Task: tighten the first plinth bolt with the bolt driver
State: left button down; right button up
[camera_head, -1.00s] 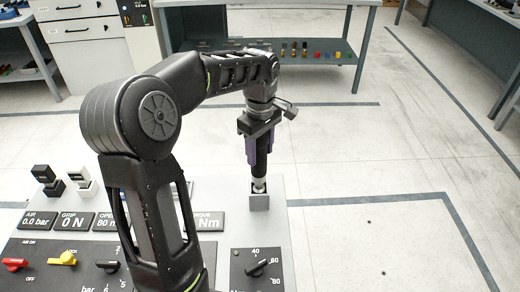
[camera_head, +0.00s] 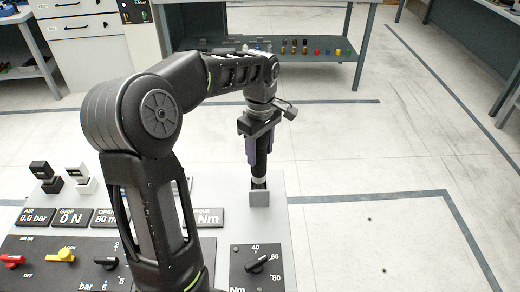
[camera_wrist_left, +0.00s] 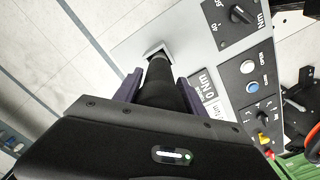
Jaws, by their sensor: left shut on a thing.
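A dark bolt driver (camera_head: 258,165) stands upright in the head view, its lower end at a small grey open-topped block (camera_head: 259,198) on the panel's far right corner. My left gripper (camera_head: 257,145), with purple fingers, is shut around the driver from above. In the left wrist view the driver's black body (camera_wrist_left: 161,82) runs between the purple fingers down to the grey block (camera_wrist_left: 158,51). The driver's tip is hidden inside or behind the block's wall. I cannot make out a plinth bolt. My right gripper is not in view.
The light grey panel (camera_head: 222,262) carries display plates, a torque knob (camera_head: 257,263) and red and yellow levers. A bench (camera_head: 360,45) with small coloured parts is behind. Floor to the right is clear.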

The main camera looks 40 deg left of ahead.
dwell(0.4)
pick_arm(q)
jog(key=c, duration=0.9)
grip_release()
jog(key=o, duration=0.3)
jog(key=shift+r, duration=3.95)
jog(key=shift+d+f, duration=0.1)
